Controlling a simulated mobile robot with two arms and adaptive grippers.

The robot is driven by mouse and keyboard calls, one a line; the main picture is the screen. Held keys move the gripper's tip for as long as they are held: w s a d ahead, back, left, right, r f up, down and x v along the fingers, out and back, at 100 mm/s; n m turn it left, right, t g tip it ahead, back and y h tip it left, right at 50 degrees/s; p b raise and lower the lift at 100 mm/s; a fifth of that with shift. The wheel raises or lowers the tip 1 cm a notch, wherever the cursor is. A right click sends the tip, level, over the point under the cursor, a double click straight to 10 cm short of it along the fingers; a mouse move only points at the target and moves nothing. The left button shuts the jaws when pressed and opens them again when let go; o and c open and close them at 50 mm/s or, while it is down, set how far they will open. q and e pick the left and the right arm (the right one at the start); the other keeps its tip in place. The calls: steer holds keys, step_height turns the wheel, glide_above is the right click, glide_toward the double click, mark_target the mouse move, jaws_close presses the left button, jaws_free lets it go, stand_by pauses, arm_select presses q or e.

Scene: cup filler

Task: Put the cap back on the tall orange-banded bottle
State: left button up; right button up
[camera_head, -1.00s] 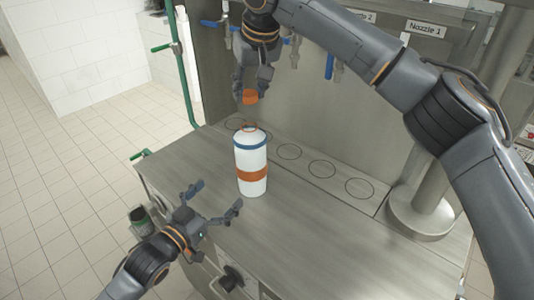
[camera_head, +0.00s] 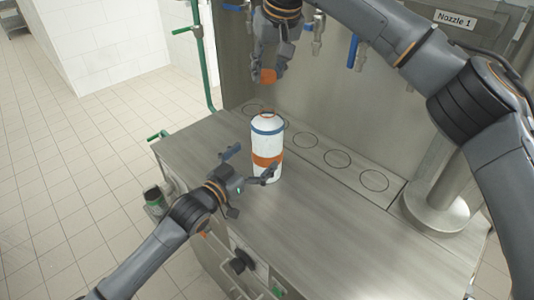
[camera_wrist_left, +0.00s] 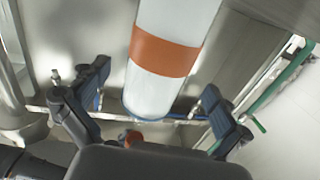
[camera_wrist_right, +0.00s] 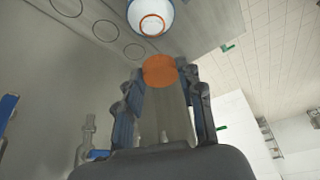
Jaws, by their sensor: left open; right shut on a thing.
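The tall white bottle (camera_head: 266,139) with an orange band and a blue ring stands upright and uncapped on the steel counter. Its open mouth shows in the right wrist view (camera_wrist_right: 152,25). My right gripper (camera_head: 266,78) is shut on the orange cap (camera_head: 267,75) and holds it above the bottle, apart from the mouth. The cap also shows between the fingertips in the right wrist view (camera_wrist_right: 160,69). My left gripper (camera_head: 249,163) is open beside the bottle's lower left. In the left wrist view the bottle (camera_wrist_left: 167,55) lies between and beyond its spread fingers; I cannot tell whether they touch it.
The steel counter (camera_head: 235,240) is clear in front. Circles are marked along its back ledge (camera_head: 337,158), below several nozzles with blue handles (camera_head: 353,51). A thick metal post (camera_head: 440,205) stands at the right. A dark can (camera_head: 153,197) sits past the counter's left edge.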

mark_target(272, 82)
arm_select(q)
steer(key=x, duration=0.5)
arm_select(e)
steer(key=shift+w+d, duration=0.1)
steer(key=shift+d, duration=0.05)
arm_select(q)
steer(key=shift+s, duration=0.1)
steer(key=c, duration=1.6)
steer(key=shift+c, duration=0.3)
arm_select(e)
steer(key=shift+f, duration=2.5)
